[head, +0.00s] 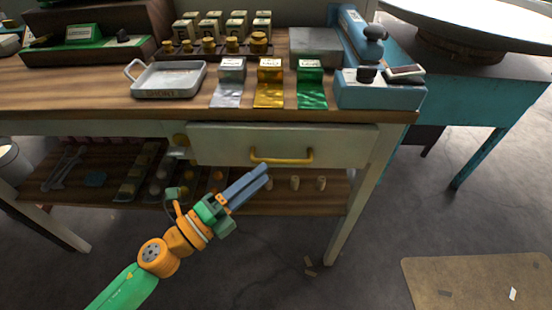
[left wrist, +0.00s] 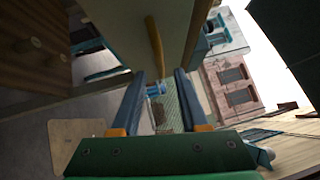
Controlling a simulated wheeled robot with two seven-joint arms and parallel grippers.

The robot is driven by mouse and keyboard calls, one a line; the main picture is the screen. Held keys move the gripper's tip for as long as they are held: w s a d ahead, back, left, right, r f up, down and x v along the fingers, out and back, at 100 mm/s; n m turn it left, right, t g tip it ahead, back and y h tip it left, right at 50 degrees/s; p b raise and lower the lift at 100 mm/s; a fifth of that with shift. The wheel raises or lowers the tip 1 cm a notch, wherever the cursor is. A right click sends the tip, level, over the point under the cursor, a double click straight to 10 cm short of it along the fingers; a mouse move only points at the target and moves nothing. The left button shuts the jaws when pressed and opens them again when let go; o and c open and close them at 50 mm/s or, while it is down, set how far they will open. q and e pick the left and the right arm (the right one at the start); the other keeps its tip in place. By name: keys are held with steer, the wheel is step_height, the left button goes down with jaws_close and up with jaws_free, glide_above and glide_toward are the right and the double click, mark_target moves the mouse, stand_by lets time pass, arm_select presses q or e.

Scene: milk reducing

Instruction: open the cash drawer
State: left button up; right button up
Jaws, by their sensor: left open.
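The cash drawer (head: 220,145) is a pale front under the wooden counter, and it looks shut. Its yellow bar handle (head: 283,160) is at the middle of the drawer front. My left gripper (head: 266,173) is in front of the drawer, just below and left of the handle in the head view, with no visible grip on it. In the left wrist view the handle (left wrist: 155,48) shows beyond the fingertips, at the upper middle. The left gripper (left wrist: 165,75) is open there, with nothing seen held between its blue fingers. My right gripper is not in view.
On the counter (head: 60,95) stand a grey tray (head: 168,80), silver, gold and green packets, weights and a blue scale (head: 380,92). A lower shelf (head: 250,200) holds several small items below the drawer. The floor in front is mostly clear, with a mat (head: 475,280) at right.

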mark_target(279, 161)
arm_select(q)
steer(key=p+x, duration=0.1)
steer(key=x, duration=0.5)
steer(key=shift+w+d, duration=0.1)
steer(key=shift+w, duration=0.1)
jaws_close()
stand_by(1.1)
